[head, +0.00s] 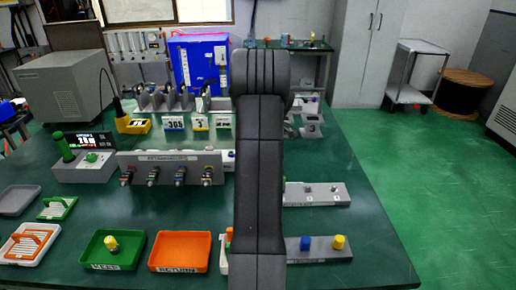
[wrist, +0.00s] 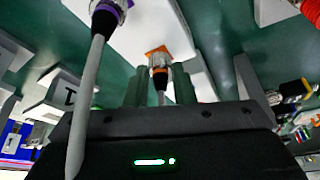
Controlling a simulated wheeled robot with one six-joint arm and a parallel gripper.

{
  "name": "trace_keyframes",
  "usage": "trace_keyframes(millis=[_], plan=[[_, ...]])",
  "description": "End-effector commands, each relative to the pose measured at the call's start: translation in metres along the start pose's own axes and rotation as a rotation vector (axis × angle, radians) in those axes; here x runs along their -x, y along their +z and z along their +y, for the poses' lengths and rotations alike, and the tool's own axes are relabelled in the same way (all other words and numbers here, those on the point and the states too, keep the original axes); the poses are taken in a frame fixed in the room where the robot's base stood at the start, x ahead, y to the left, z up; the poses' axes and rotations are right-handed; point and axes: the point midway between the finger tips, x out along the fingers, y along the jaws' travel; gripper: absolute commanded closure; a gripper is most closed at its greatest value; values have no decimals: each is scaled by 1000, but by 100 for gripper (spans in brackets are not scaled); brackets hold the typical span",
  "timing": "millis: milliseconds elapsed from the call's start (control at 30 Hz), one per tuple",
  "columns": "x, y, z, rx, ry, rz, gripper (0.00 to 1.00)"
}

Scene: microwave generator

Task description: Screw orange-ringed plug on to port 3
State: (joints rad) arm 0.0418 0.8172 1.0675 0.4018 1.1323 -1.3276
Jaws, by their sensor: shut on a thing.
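My gripper (wrist: 159,84) shows in the wrist view, its fingers shut around the orange-ringed plug (wrist: 160,72), a metallic plug with an orange band and a dark cable end. An orange patch (wrist: 157,50) on a white surface lies right beyond the plug. I cannot tell whether the plug touches it. In the head view my arm hides the gripper and the plug. A grey panel (head: 140,160) there carries several ringed connectors along its front.
A purple-ringed plug (wrist: 107,10) on a grey cable hangs close at the left in the wrist view. A green tray (head: 92,263) and an orange tray (head: 160,266) lie at the table's front. A grey block (head: 325,252) with blue and yellow knobs stands right of my arm.

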Motion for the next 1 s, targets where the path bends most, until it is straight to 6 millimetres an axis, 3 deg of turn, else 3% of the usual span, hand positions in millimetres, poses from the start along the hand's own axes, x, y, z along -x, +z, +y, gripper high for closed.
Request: trace_keyframes(millis=[733, 767, 833, 867, 1000], plan=[[1, 0, 2, 80, -31, 0, 100], [1, 0, 2, 80, -31, 0, 73], [1, 0, 2, 80, -31, 0, 60], [1, 0, 2, 80, -31, 0, 55], [0, 0, 1, 79, -32, -1, 55]])
